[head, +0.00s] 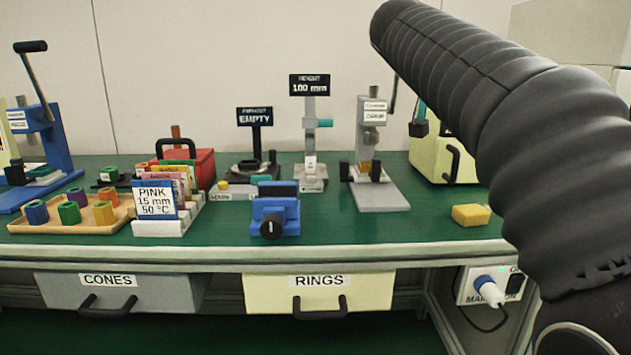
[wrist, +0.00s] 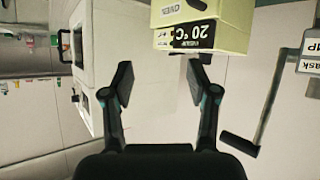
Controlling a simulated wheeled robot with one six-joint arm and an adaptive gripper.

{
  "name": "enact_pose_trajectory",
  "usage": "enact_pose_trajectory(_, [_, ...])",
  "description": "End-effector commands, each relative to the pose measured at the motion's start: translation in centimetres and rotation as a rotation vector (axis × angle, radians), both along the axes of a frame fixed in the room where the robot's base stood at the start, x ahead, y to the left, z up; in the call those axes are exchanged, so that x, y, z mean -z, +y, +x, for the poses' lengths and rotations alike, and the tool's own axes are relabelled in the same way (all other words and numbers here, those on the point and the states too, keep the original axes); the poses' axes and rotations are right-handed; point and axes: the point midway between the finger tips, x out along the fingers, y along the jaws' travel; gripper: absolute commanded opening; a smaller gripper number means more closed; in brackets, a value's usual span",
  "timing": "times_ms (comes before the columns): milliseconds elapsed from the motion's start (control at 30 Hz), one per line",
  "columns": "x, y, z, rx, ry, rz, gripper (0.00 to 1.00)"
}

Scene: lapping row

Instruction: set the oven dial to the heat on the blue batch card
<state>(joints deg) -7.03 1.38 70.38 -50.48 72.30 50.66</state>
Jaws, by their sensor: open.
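The blue-bordered batch card (head: 154,199) stands at the front of a white card rack and reads PINK, 15 mm, 50 °C. The oven (wrist: 229,18) is a cream box, upside down at the top of the wrist view, with an OVEN label and a dark display (wrist: 199,36) reading 20 °C. A cream box with a black handle in the head view (head: 432,158), partly behind my arm, looks like the same oven. I cannot make out the dial. My gripper (wrist: 160,79) is open and empty, its fingers pointing towards the oven and apart from it.
A blue vice (head: 275,215), a grey press (head: 377,190) and a yellow block (head: 470,215) stand on the green bench. A wooden tray (head: 78,222) of coloured rings is at left. A press lever (wrist: 262,118) hangs right of my gripper in the wrist view.

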Motion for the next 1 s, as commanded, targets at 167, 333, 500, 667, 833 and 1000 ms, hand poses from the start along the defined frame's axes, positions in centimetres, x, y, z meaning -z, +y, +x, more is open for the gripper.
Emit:
enact_pose_trajectory(167, [2.1,0.4,-2.4,-0.078,0.087,0.022,0.59])
enact_pose_trajectory(333, [5.9,1.3,-6.1,-0.195,0.200,0.060,0.59])
enact_pose_trajectory(500, [11.5,3.1,-11.7,-0.356,0.327,0.119,0.59])
enact_pose_trajectory(667, [17.4,5.2,-17.3,-0.500,0.415,0.182,0.59])
enact_pose_trajectory(833, [23.7,7.4,-23.1,-0.637,0.473,0.248,0.59])
enact_pose_trajectory(1000, [28.5,9.2,-27.1,-0.729,0.497,0.297,0.59])
